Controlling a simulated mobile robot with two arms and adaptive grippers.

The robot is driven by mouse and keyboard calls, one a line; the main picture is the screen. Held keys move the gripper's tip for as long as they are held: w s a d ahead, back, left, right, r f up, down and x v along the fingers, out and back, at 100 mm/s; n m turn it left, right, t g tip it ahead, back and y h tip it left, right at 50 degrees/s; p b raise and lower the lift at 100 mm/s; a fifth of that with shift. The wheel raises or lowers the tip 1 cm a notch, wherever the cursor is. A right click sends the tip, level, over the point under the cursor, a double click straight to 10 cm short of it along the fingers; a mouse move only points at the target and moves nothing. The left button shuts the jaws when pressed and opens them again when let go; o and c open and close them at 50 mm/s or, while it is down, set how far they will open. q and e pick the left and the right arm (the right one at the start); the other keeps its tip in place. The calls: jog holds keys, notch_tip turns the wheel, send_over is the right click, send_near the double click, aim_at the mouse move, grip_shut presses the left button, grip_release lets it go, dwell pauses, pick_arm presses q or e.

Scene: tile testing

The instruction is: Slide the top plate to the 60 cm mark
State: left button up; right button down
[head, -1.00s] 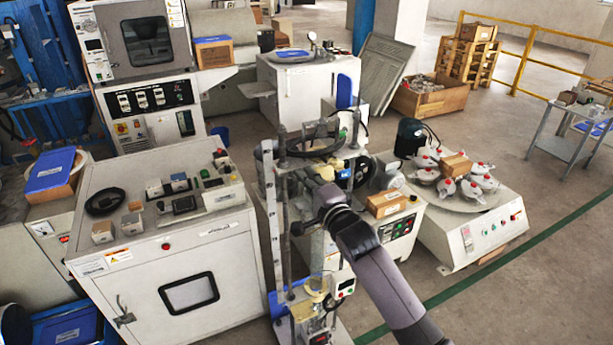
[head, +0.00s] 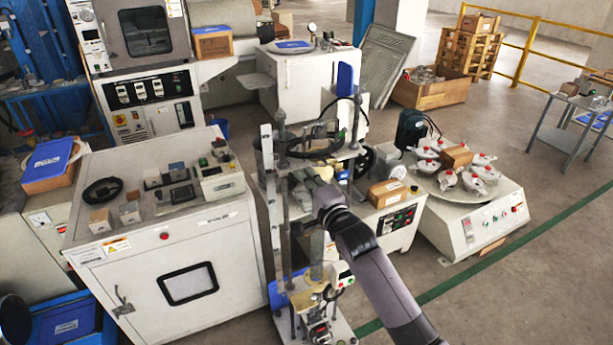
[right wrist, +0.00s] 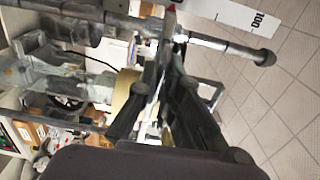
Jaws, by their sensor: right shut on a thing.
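The test rig stands in the middle of the head view, with upright metal posts (head: 280,150) and a white scale strip (head: 271,190) along its left side. The top plate (head: 325,153) spans the posts, with a dark ring above it. My right gripper (head: 303,177) reaches in from the lower right at the plate's front. In the right wrist view its dark fingers (right wrist: 160,85) are closed on a thin edge that appears to be the plate's. The scale (right wrist: 240,14) shows a "100" there. Its other marks are unreadable, so the plate's height is unclear. My left gripper is not in view.
A white cabinet (head: 165,240) with small devices on top stands close left of the rig. A cardboard box (head: 388,192) sits on a white unit to the right. A round platform (head: 460,187) with several fixtures lies further right. Open floor lies at the lower right.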

jog(key=shift+f+b, duration=0.35)
jog(key=shift+f, duration=0.8)
jog(key=shift+f+b, duration=1.95)
jog(key=shift+f, duration=0.95)
jog(key=shift+f+b, duration=2.05)
jog(key=shift+f, duration=0.9)
notch_tip(320, 180, down, 6)
jog(key=b, duration=0.4)
